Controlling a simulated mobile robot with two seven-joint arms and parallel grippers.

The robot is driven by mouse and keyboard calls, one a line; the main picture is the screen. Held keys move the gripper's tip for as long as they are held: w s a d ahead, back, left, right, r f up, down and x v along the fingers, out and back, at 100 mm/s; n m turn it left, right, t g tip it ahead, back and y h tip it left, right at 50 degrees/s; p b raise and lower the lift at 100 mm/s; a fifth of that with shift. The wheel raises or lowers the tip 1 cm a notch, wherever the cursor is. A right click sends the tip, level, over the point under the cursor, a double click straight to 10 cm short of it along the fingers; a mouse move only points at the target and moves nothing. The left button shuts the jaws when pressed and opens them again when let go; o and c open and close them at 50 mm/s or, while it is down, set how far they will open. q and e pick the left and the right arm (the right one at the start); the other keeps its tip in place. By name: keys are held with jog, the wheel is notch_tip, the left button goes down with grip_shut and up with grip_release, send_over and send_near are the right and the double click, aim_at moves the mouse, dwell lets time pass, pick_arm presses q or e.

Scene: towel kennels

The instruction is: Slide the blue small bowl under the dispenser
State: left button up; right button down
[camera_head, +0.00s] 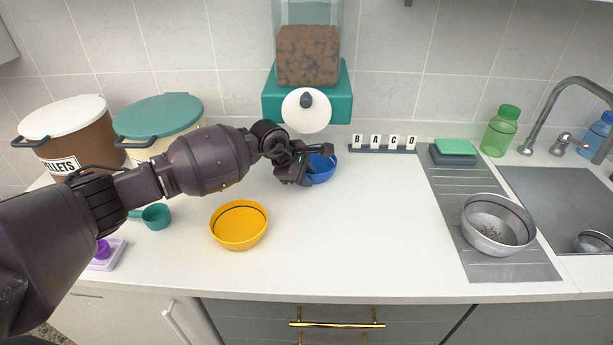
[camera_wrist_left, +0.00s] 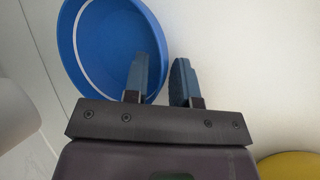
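The blue small bowl (camera_head: 321,171) stands on the counter just in front and a little right of the dispenser (camera_head: 307,100), a teal housing with a white round front and a clear hopper of brown pellets. My left gripper (camera_head: 304,160) is low at the bowl's left side and partly covers it. In the left wrist view the blue bowl (camera_wrist_left: 92,50) fills the upper left. The left gripper's fingers (camera_wrist_left: 165,80) lie at its rim, one over the bowl and one outside. Whether they pinch the wall is unclear. My right gripper is not in view.
A yellow bowl (camera_head: 239,226) stands on the counter in front. A teal scoop (camera_head: 155,216) and two lidded bins (camera_head: 75,135) are at left. Letter blocks on a rack (camera_head: 383,145) stand right of the blue bowl. A metal bowl (camera_head: 497,225) sits by the sink. The middle counter is clear.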

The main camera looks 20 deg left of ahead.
pick_arm(q)
jog(key=shift+w+f, duration=0.1)
jog(key=shift+f, duration=0.05)
jog(key=shift+c, duration=0.5)
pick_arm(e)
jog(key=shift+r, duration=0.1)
pick_arm(q)
grip_shut()
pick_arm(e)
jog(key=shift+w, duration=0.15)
pick_arm(q)
jog(key=shift+w+a, duration=0.1)
jog(key=shift+w, duration=0.05)
